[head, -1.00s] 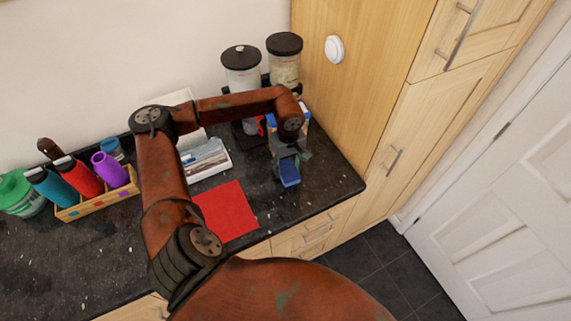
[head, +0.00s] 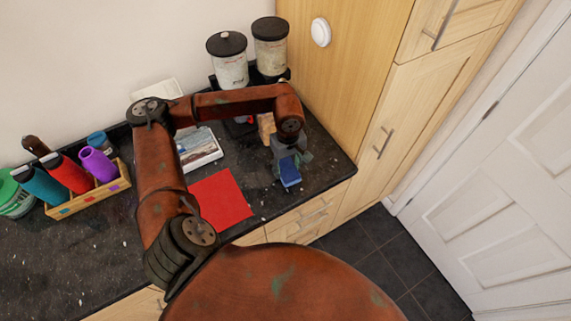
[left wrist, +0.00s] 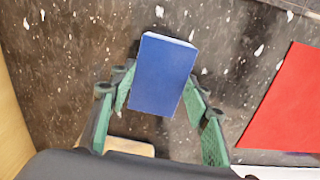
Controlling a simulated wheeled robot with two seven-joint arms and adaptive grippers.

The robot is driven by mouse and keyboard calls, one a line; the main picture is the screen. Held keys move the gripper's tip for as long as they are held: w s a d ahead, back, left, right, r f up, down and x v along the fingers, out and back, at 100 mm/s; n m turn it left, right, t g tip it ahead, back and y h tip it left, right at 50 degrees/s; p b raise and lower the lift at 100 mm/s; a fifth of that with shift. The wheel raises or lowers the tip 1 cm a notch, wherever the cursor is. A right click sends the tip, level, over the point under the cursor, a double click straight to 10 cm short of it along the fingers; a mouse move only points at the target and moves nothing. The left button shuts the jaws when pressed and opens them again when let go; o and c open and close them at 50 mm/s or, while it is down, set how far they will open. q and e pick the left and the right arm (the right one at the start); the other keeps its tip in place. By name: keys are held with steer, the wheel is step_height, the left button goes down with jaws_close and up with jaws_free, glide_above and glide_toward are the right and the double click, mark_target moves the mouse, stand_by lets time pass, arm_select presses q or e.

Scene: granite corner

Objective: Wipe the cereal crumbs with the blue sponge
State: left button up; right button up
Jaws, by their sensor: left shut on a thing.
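The blue sponge (head: 290,176) is in the jaws of my left gripper (head: 288,160), over the right end of the dark counter. In the left wrist view the sponge (left wrist: 163,75) sticks out beyond the green fingers of the left gripper (left wrist: 158,98), which grip it from both sides. I cannot tell whether the sponge touches the counter. White flecks show around it, but I cannot clearly tell cereal crumbs from the speckle of the granite. My right gripper is not in view.
A red cloth (head: 219,200) lies left of the sponge, with a picture-covered tablet or book (head: 199,148) behind it. Two dispensers (head: 229,72) stand at the back. A wooden caddy of bottles (head: 88,190) is at left. A tall cupboard (head: 335,85) borders the counter's right.

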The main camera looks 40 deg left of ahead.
mark_target(294, 179)
arm_select(q)
steer(key=shift+s+d, duration=0.25)
steer(key=shift+d, duration=0.35)
steer(key=shift+s+d, duration=0.3)
steer(key=shift+d, duration=0.35)
steer(key=shift+s+d, duration=0.25)
steer(key=shift+d, duration=0.35)
steer(key=shift+r, duration=0.15)
steer(key=shift+w+r+p, duration=0.1)
steer(key=shift+r+p, duration=0.85)
steer(key=shift+r, duration=2.05)
steer(key=shift+r+p, duration=0.5)
steer(key=shift+r, duration=0.95)
